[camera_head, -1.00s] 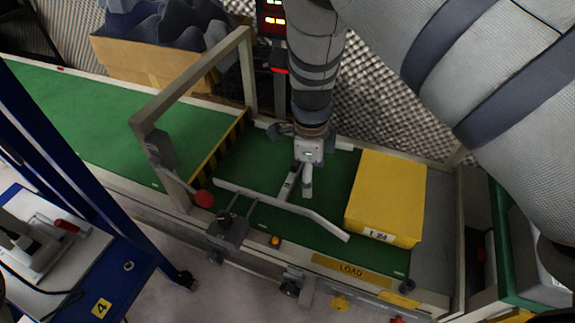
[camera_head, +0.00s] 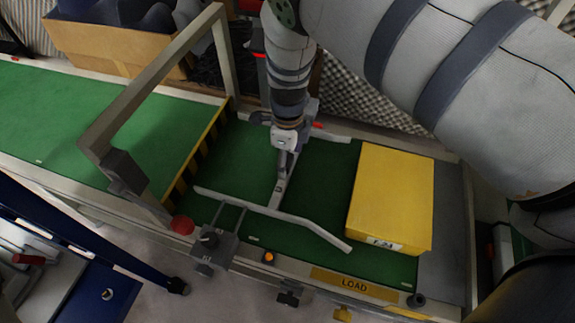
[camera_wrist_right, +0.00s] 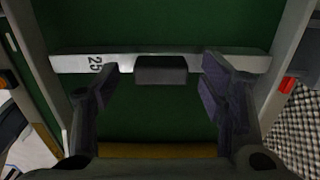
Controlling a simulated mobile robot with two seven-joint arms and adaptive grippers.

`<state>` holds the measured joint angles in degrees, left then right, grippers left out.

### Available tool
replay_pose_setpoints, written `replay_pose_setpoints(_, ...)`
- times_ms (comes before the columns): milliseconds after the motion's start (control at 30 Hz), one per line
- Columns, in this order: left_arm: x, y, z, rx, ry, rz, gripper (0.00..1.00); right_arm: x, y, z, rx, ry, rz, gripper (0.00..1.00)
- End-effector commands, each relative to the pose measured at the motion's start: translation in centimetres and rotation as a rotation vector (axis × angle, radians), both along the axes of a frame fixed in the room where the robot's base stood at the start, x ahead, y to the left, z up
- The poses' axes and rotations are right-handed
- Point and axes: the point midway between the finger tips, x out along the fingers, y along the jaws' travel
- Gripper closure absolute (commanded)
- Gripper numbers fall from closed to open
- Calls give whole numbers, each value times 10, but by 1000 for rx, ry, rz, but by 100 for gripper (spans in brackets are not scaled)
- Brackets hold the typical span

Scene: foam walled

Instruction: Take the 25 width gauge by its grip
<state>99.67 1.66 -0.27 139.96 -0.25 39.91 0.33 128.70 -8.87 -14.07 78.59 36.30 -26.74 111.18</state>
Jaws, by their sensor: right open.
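The 25 width gauge is a pale flat bar (camera_wrist_right: 130,63) marked "25", lying across the green belt, with a dark block grip (camera_wrist_right: 161,70) at its middle. In the head view its near part (camera_head: 280,185) shows below my right gripper (camera_head: 284,158), which hides the rest. In the right wrist view my right gripper (camera_wrist_right: 165,88) is open, one finger on each side of the grip. The fingers look apart from the grip; I cannot tell their height above it. My left gripper is not in view.
A yellow box (camera_head: 392,200) lies on the belt (camera_head: 320,180) to the right. A bent guide rail (camera_head: 270,211) runs along the near side. A grey frame (camera_head: 150,85) spans the belt to the left. A cardboard box (camera_head: 110,50) stands behind.

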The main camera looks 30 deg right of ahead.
Motion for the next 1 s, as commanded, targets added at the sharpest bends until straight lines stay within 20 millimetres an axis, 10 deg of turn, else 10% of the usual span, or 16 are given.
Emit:
replay_pose_setpoints(300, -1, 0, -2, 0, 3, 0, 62, 0, 0, -12, -1, -1, 0, 35)
replay_pose_setpoints(567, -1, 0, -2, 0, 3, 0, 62, 0, 0, -12, -1, -1, 0, 93)
replay_pose_setpoints(1000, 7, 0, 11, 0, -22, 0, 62, 3, 0, 14, 0, -7, 1, 93)
